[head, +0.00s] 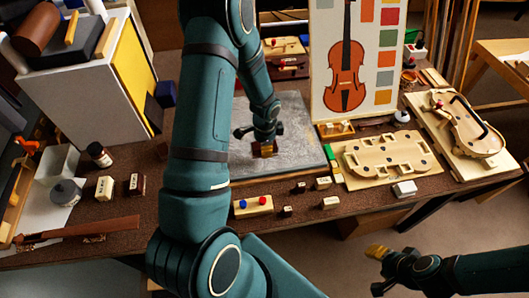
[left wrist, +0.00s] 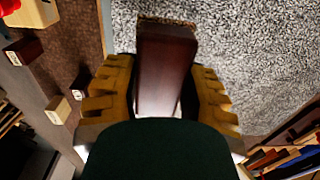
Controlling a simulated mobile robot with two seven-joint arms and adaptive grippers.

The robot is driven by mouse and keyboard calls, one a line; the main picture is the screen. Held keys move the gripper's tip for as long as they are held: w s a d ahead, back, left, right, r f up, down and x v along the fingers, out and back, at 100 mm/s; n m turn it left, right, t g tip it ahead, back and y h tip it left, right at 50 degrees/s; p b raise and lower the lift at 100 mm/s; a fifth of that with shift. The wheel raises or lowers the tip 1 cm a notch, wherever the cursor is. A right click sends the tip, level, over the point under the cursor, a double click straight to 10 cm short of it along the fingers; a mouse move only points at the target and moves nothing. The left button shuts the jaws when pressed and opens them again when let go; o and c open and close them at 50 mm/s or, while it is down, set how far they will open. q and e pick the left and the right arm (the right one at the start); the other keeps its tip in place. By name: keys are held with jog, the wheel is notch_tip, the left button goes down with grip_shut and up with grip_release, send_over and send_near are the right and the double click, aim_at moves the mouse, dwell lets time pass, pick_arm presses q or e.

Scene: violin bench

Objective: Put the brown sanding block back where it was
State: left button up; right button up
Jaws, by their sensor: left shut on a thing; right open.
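My left gripper (head: 263,149) is over the grey speckled mat (head: 300,135) in the head view. In the left wrist view my left gripper (left wrist: 159,88) is shut on a dark reddish-brown block (left wrist: 166,62), taken to be the brown sanding block, with a yellow finger on each side. The block lies over the mat; whether it touches the mat I cannot tell. In the head view the fingers and arm mostly hide it. My right gripper (head: 378,252) is open and empty, off the bench's front edge at the lower right.
Small labelled blocks stand left of my arm, a cream one (head: 105,187) and a dark one (head: 136,184). More small blocks (head: 323,183) and a button block (head: 253,205) line the front. A violin mould (head: 390,156) lies right; a violin panel (head: 346,60) stands behind.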

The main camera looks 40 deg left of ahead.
pick_arm(q)
jog(key=shift+f, duration=1.8)
jog(key=shift+f+b, duration=0.2)
jog(key=shift+b, duration=0.2)
jog(key=o, duration=1.2)
jog(key=shift+r, duration=0.1)
